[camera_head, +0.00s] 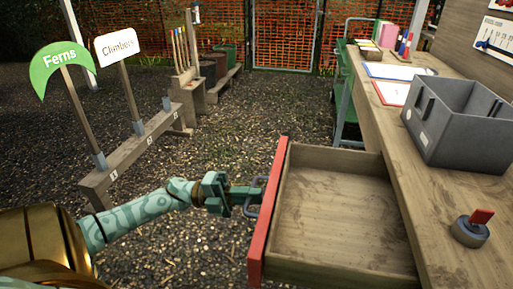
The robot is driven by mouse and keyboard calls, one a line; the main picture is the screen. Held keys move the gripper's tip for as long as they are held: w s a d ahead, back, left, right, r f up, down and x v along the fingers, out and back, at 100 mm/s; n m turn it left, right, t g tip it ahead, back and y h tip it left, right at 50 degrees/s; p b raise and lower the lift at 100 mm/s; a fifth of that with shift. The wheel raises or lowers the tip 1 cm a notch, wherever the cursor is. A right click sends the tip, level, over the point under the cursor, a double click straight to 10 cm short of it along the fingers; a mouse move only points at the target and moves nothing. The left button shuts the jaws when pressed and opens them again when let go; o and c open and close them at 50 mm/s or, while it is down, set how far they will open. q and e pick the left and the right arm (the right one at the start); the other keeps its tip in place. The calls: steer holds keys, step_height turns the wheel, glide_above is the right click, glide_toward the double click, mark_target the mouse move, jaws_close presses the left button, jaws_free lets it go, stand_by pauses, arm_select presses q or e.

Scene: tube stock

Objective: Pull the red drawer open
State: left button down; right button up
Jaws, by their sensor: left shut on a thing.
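The red drawer (267,215) stands well out from under the workbench, and its wooden inside looks empty. Its red front faces left and carries a grey bar handle (267,196). My left gripper (254,195) reaches in from the left and is shut on this handle. The drawer's back end is hidden under the bench top. My right gripper is not in view.
The wooden bench (440,215) on the right bears a grey crate (468,150), clipboards (398,71) and a round grey object with a red top (471,231). Sign posts stand in a wooden rail (130,158) at left. Gravel between is clear.

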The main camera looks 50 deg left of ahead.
arm_select(q)
steer(key=shift+f, duration=0.1)
steer(key=c, duration=1.6)
jaws_free()
steer(key=shift+c, duration=0.2)
steer(key=shift+a, duration=0.1)
